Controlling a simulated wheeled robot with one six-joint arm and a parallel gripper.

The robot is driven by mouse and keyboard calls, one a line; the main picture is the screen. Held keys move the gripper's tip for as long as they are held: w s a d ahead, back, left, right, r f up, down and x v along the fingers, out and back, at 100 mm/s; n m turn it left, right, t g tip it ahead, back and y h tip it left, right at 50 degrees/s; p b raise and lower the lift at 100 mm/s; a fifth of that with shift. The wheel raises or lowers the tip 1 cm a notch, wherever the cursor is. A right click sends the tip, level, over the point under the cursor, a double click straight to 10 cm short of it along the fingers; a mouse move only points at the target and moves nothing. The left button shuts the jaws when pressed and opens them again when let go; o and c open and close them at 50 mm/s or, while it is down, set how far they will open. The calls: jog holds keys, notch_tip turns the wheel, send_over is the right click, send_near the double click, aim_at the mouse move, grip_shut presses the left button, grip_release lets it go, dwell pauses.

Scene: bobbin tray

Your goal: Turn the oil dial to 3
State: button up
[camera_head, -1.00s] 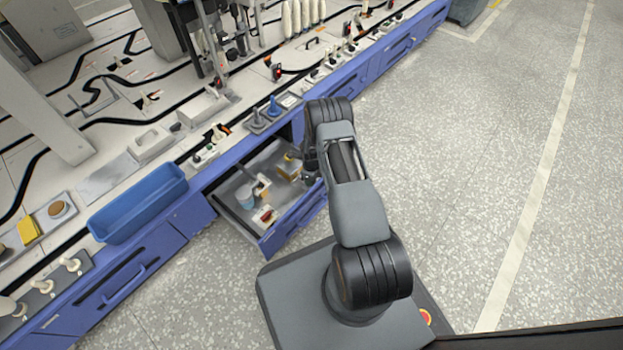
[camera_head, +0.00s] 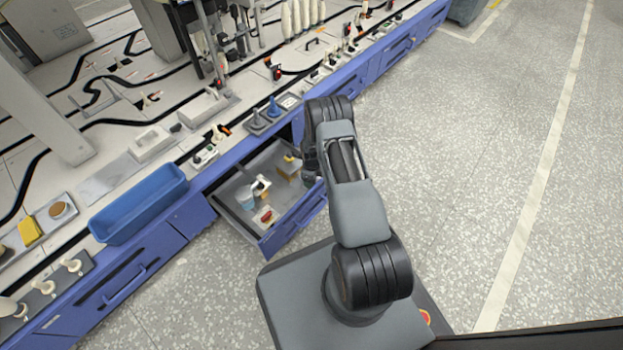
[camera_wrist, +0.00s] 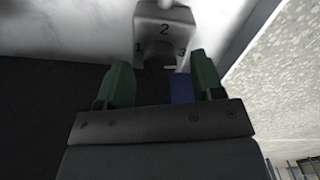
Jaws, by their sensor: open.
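The oil dial (camera_wrist: 158,52) shows at the top of the wrist view. It is a pale housing marked 1 on the left, 2 at the top and 3 on the right, with a darker round part in the middle. A small light mark lies low on it, towards the 3 side; I cannot tell for sure where the dial points. My gripper (camera_wrist: 162,80) is open, with its two green fingertips apart, one to each side below the dial. I cannot tell whether they touch it. In the head view my arm hides the dial and most of the gripper.
An open drawer (camera_head: 272,246) with a cup and small items stands out beside my arm. A blue bin (camera_head: 140,206) sits on the bench edge at left. Blue and grey cones stand on a small tray (camera_head: 259,128). The floor at right is clear.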

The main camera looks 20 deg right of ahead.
notch_tip(320, 180, up, 13)
jog(key=p, duration=0.5)
dwell(0.3)
jog(key=s+a+r+n+t+p, duration=0.2)
jog(key=r+n+p, duration=0.55)
jog(key=r, duration=1.35)
jog(key=s+a+r+n+p, duration=0.2)
jog(key=a+r+n+p, duration=0.25)
jog(key=r+p, duration=1.05)
jog(key=s+a+r+n+p, duration=0.1)
jog(key=s+r+n+p, duration=0.3)
jog(key=r, duration=0.7)
jog(key=s+a+r+n+t+p, duration=0.1)
jog(key=s+r+n+p, duration=0.3)
jog(key=r, duration=0.8)
jog(key=s+a+r+n+p, duration=0.2)
jog(key=s+r+n+p, duration=0.2)
jog(key=s+r+n, duration=0.3)
jog(key=s+r, duration=0.3)
jog(key=r, duration=0.2)
jog(key=shift+a+t, duration=0.25)
jog(key=shift+t, duration=0.05)
